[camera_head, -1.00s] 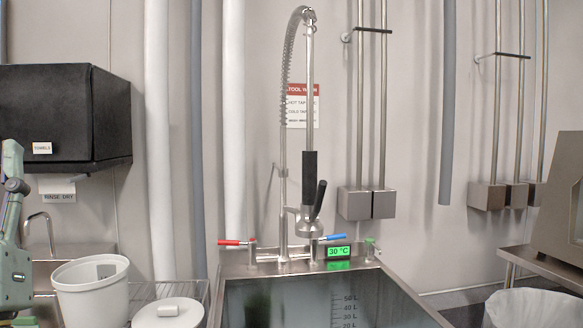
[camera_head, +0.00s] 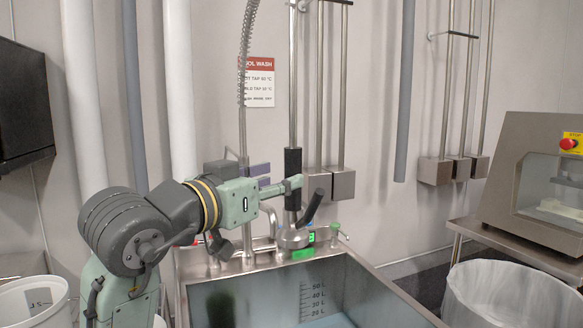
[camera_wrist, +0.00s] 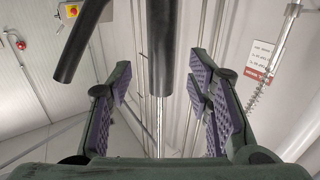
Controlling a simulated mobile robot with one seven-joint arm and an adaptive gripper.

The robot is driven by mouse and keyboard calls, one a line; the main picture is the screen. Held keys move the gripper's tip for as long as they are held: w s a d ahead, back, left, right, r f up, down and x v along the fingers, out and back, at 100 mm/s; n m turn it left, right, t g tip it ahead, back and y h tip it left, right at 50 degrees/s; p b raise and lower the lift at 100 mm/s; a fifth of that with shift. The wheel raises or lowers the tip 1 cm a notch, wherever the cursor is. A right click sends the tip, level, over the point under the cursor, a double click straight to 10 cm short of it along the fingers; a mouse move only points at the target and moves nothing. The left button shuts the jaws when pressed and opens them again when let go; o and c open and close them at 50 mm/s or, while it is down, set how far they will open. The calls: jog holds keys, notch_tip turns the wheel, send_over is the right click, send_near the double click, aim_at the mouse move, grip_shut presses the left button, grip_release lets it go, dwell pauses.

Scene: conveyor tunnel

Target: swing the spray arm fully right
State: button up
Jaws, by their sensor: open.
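The spray arm hangs over the sink, with a long metal pipe (camera_head: 293,80), a black grip (camera_head: 293,165), a dark lever (camera_head: 312,207) and a metal spray head (camera_head: 293,238). My gripper (camera_head: 280,178) is open at the black grip, coming from the left. In the wrist view, the black grip (camera_wrist: 162,45) stands between the spread purple-padded fingers of my gripper (camera_wrist: 163,88), with visible gaps on both sides. The dark lever (camera_wrist: 80,42) is left of it there. Contact with the grip cannot be seen.
A metal sink (camera_head: 188,300) lies below. A coiled hose (camera_head: 245,40) rises left of the spray pipe. Box-ended wall pipes (camera_head: 341,184) stand behind. A lined bin (camera_head: 515,300) and a grey machine (camera_head: 520,170) are at the right. A white bucket (camera_head: 35,300) is at the lower left.

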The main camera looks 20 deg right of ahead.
aim_at(288, 175)
jog(key=p+x, duration=0.1)
jog(key=x, duration=0.4)
jog(key=shift+w+d, duration=0.3)
jog(key=shift+c, duration=0.3)
grip_shut()
dwell(0.3)
